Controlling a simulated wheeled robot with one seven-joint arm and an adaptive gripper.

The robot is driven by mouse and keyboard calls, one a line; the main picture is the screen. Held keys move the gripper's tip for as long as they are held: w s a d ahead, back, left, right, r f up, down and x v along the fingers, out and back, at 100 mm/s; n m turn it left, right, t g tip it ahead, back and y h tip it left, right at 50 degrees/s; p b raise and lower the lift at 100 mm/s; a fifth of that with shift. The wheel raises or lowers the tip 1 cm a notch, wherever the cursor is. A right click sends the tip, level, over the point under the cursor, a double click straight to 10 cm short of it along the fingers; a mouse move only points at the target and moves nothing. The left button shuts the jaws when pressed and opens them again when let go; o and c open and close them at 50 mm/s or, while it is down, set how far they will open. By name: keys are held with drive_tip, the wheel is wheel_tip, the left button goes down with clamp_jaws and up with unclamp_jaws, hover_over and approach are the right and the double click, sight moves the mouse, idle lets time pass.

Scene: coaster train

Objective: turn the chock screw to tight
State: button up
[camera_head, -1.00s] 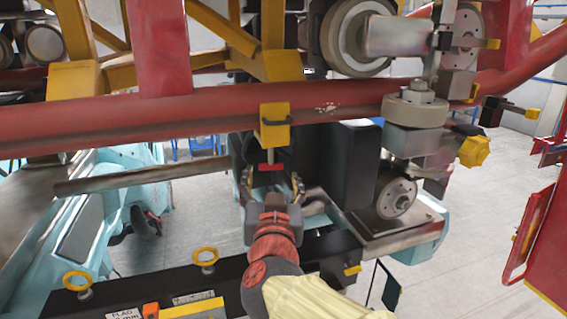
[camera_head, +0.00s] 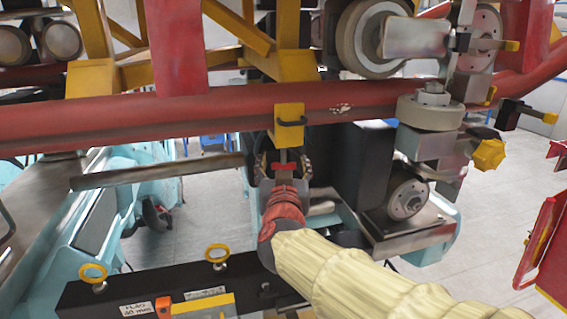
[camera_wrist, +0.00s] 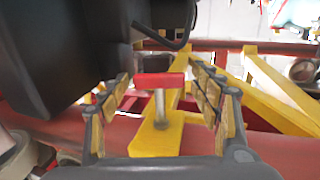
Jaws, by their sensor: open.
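The yellow chock (camera_head: 289,124) is clamped on the red tube rail, with a black loop on its front. Its screw has a short metal shank (camera_wrist: 160,106) and a red cross handle (camera_wrist: 160,80); the handle also shows below the chock in the head view (camera_head: 283,167). My gripper (camera_head: 283,162) is open just below the chock, one finger on each side of the handle. In the wrist view its padded fingers (camera_wrist: 163,92) stand apart left and right of the screw, with visible gaps. Contact with the handle cannot be seen.
A black block (camera_head: 360,165) stands close right of my gripper and fills the wrist view's upper left. The red rail (camera_head: 215,115) runs above. A metal bar (camera_head: 155,171) lies left. A yellow knob (camera_head: 488,154) and wheels (camera_head: 408,197) are at the right.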

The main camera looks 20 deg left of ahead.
drive_tip(key=shift+c, duration=0.7)
drive_tip(key=c, duration=1)
drive_tip(key=shift+d+y+b, duration=0.1)
drive_tip(key=shift+y+b, duration=0.2)
drive_tip(key=shift+b, duration=0.4)
drive_tip(key=shift+c, duration=0.2)
drive_tip(key=n+y+b, duration=0.1)
drive_tip(key=b, duration=0.2)
drive_tip(key=shift+f+g, duration=0.1)
drive_tip(key=shift+g, duration=0.3)
drive_tip(key=shift+n+y+b, duration=0.3)
drive_tip(key=shift+y+b, duration=0.1)
drive_tip(key=shift+b, duration=0.35)
drive_tip(key=n+y+b, duration=0.1)
drive_tip(key=b, duration=0.4)
drive_tip(key=g+y+b, duration=0.1)
drive_tip(key=b, duration=0.4)
drive_tip(key=shift+r+n, duration=0.25)
drive_tip(key=shift+n, duration=0.15)
drive_tip(key=o, duration=1)
drive_tip(key=shift+s, duration=0.1)
drive_tip(key=shift+o, duration=0.9)
drive_tip(key=shift+f, duration=0.1)
